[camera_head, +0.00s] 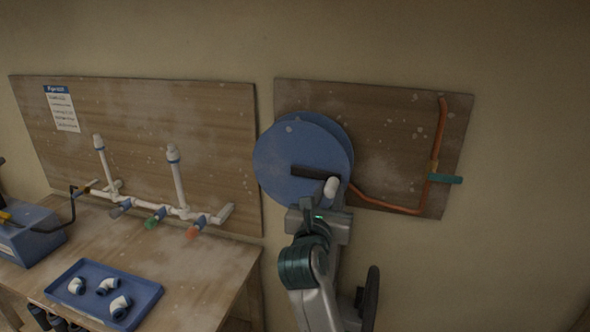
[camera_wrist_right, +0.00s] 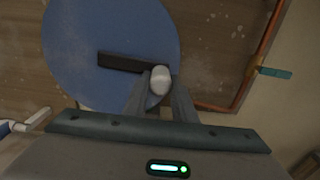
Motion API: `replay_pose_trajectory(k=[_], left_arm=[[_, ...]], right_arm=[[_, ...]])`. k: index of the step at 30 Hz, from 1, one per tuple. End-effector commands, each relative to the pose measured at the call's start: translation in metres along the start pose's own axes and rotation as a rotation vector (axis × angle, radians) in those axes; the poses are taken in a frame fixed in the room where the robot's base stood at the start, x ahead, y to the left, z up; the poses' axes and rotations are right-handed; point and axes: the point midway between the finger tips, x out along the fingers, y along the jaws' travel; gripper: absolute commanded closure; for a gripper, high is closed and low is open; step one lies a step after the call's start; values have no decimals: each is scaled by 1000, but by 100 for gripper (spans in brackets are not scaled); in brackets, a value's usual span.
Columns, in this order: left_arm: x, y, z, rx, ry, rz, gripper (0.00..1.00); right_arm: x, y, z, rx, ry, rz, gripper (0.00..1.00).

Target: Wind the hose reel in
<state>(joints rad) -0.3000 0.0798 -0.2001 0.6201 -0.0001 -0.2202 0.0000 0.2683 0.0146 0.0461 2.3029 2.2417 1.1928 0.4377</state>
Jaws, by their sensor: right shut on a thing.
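The hose reel (camera_head: 280,150) is a blue disc mounted on a wooden board, with a second blue disc behind it. A dark crank arm (camera_head: 312,171) runs across its face to the right and ends in a white knob (camera_head: 331,187). My right gripper (camera_head: 328,196) is shut on the white knob, at the reel's lower right. In the right wrist view the knob (camera_wrist_right: 160,80) sits between the two fingers, and the crank arm (camera_wrist_right: 120,62) extends left from it across the disc. The hose itself cannot be made out. My left gripper is not in view.
An orange pipe (camera_head: 390,207) with a teal valve handle (camera_head: 446,179) runs right of the reel. A workbench (camera_head: 205,275) at left holds a blue tray (camera_head: 72,302) of white elbow fittings and a blue box (camera_head: 30,240). White pipes (camera_head: 178,185) stand behind.

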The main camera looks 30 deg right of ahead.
Motion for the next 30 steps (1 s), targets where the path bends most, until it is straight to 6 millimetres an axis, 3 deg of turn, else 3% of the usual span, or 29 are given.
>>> replay_pose_trajectory(k=[12, 30], left_arm=[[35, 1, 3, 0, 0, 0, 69], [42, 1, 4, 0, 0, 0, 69]], right_arm=[[1, 9, -43, -3, 3, -8, 98], [1, 15, -54, -3, 6, -9, 98]])
